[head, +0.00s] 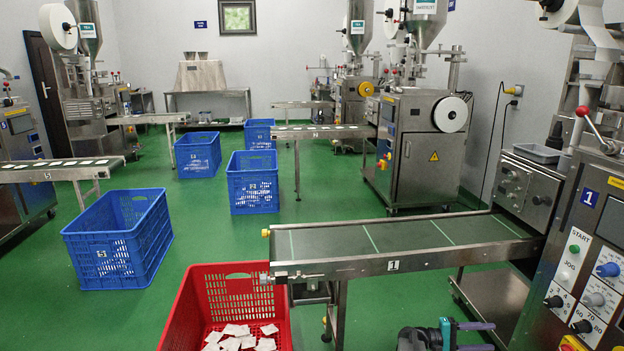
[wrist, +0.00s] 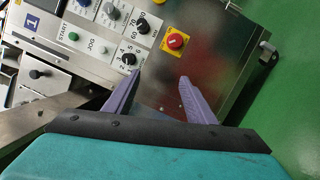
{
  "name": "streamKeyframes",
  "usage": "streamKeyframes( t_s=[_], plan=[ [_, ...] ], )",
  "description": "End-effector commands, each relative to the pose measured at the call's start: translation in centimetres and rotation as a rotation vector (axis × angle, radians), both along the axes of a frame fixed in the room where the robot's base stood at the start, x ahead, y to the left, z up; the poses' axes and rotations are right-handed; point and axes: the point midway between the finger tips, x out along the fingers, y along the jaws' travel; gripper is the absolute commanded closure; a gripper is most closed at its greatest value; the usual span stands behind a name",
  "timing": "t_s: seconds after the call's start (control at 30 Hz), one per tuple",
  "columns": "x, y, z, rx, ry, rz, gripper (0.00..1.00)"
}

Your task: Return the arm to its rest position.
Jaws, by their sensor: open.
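My gripper (wrist: 161,78) shows in the wrist view with its two purple fingers spread apart and nothing between them. Its fingers point toward the front panel of machine 1 (wrist: 100,25), at a red stop button (wrist: 176,41) and a black dial (wrist: 129,59). I cannot tell how far the fingertips are from the panel. In the head view part of my arm and gripper (head: 484,335) shows low at the bottom edge, right of the red crate, in front of the machine's lower body.
A red crate (head: 222,283) with white teabags stands at the end of conveyor 1 (head: 393,265). The conveyor and the machine panel (head: 590,270) are close on the right. Blue crates (head: 118,240) stand on the green floor to the left. Open floor lies between the crates.

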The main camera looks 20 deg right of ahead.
Motion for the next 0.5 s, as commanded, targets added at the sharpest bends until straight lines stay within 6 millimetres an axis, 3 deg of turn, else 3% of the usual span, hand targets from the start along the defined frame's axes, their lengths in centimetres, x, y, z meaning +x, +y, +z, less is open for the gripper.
streamKeyframes(
  t_s=[0.03,0.2,0.5],
  plan=[
    [1.2,1.5,1.1,0.006,0.008,0.027,0.50],
    [4.0,6.3,1.6,0.041,0.018,0.092,0.50],
    [5.6,15.5,0.8,0.182,0.004,0.165,0.50]
  ],
)
